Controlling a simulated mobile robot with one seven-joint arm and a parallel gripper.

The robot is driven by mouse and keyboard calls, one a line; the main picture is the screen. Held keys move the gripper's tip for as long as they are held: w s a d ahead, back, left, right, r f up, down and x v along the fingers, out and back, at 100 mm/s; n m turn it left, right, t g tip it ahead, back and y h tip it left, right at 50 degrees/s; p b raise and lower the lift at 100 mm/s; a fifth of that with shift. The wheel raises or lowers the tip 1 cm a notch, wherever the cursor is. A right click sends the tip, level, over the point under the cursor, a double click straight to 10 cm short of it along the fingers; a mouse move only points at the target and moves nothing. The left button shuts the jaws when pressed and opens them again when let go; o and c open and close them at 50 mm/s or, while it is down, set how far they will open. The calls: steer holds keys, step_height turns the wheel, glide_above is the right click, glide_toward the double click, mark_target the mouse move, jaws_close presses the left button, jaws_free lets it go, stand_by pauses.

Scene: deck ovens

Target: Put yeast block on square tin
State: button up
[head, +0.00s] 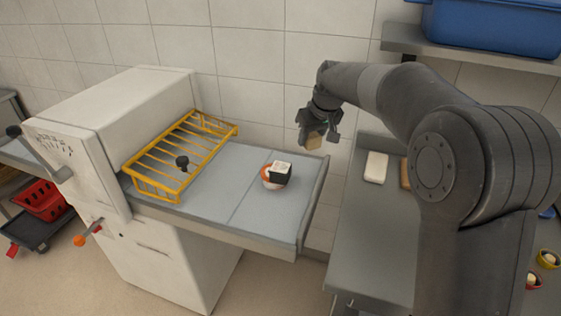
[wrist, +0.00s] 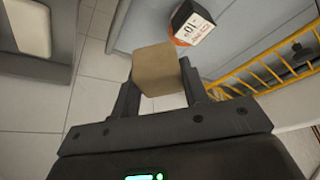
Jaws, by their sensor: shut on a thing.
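My gripper (head: 316,128) is shut on a tan block, the yeast block (head: 314,141), and holds it in the air above the gap between the two work surfaces. In the wrist view the yeast block (wrist: 158,70) sits between both fingers, clear of everything else. I cannot make out a thing that is surely the square tin. A pale rectangular piece (head: 376,167) lies on the right counter and also shows in the wrist view (wrist: 27,27); it may be the tin, but I cannot tell.
A black and white labelled box (head: 281,172) stands on the left grey belt table (head: 222,193), with a round orange-and-white thing against it. A yellow wire guard (head: 180,150) crosses that table. The right grey counter (head: 365,235) has bare room in front. A blue bin (head: 490,28) sits on a shelf.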

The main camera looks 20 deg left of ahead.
glide_above(278, 164)
steer(key=d, duration=0.1)
steer(key=f, duration=0.3)
steer(key=s+f, duration=0.1)
steer(key=f, duration=0.1)
steer(key=shift+f, duration=2.2)
steer(key=o, duration=1)
steer(key=shift+f, duration=0.15)
steer(key=v, duration=1.2)
